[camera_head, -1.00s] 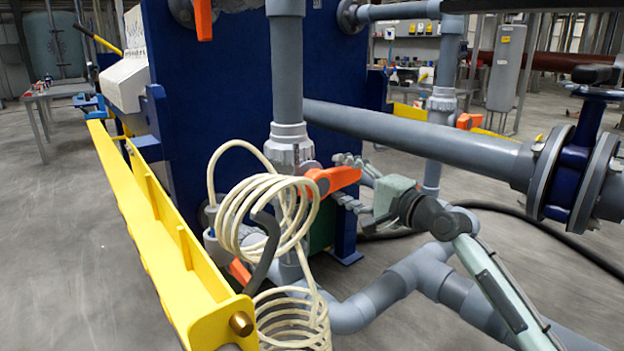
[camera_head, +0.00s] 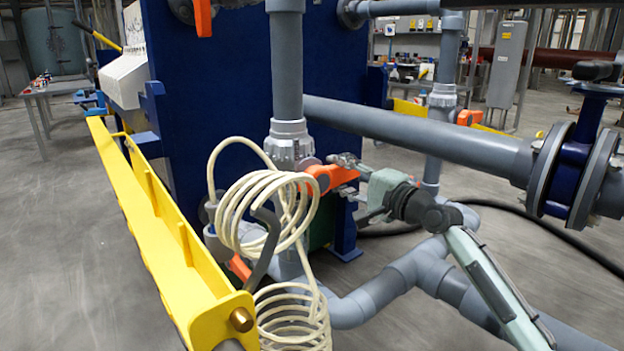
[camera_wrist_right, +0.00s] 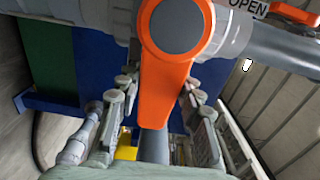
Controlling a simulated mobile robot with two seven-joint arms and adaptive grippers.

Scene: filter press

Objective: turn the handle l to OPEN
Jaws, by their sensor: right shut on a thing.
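The orange handle l (camera_head: 322,179) sits on the grey valve below the upright pipe and points right in the head view. In the right wrist view the same handle (camera_wrist_right: 166,60) extends from its round grey hub toward my gripper. My right gripper (camera_head: 350,170) is shut on the handle's outer part, with one finger on each side. The gripper's fingers also show in the right wrist view (camera_wrist_right: 158,92). The black word OPEN (camera_wrist_right: 248,6) is printed on the grey fitting, upper right of the hub. My left gripper is not in view.
A coiled cream hose (camera_head: 262,215) hangs just left of the valve. A yellow beam (camera_head: 165,235) runs along the left. A blue panel (camera_head: 215,90) stands behind. A thick grey pipe (camera_head: 430,140) crosses above my right arm, and grey pipes (camera_head: 380,290) lie below.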

